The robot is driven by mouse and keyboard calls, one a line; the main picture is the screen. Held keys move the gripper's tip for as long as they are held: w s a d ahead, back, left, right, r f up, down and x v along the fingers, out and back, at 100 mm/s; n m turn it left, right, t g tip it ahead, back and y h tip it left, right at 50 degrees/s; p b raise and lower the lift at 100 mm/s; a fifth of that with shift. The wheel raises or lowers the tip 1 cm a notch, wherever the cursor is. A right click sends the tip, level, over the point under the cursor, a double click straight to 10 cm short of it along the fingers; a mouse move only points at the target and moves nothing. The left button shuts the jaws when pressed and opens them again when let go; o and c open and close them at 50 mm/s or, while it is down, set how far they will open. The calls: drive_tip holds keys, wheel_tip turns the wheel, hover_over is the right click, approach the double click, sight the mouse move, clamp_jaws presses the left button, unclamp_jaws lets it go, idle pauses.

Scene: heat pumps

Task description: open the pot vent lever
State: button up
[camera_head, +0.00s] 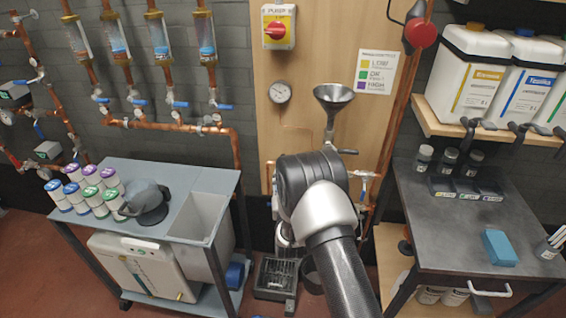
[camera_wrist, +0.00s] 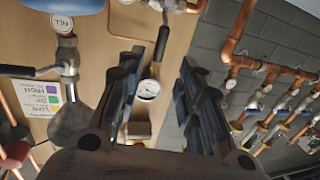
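In the wrist view, a black lever (camera_wrist: 162,43) sits on a small valve at the top of the picture, close to my left fingertip. I take it for the pot vent lever, but its round tag is not readable. A rounded blue-grey body (camera_wrist: 60,4), perhaps the pot, is cut off at the top left. In the head view my arm hides the gripper, the pot and this lever.
A steel funnel (camera_head: 333,97) has a valve with another black lever (camera_head: 347,151); its tag reads FILL (camera_wrist: 63,23) in the wrist view. A gauge (camera_head: 280,92) is on the panel. Copper pipes (camera_head: 385,140) run beside my arm. A bench (camera_head: 205,190) stands left, a dark table (camera_head: 450,225) right.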

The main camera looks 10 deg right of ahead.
drive_tip(key=w, duration=0.3)
drive_tip(key=w+d+b, duration=0.1)
drive_tip(key=w, duration=0.3)
drive_tip(key=w+b, duration=0.1)
drive_tip(key=w, duration=0.2)
drive_tip(key=shift+w+d, duration=0.15)
drive_tip(key=shift+w, duration=0.2)
drive_tip(key=shift+c, duration=0.4)
clamp_jaws()
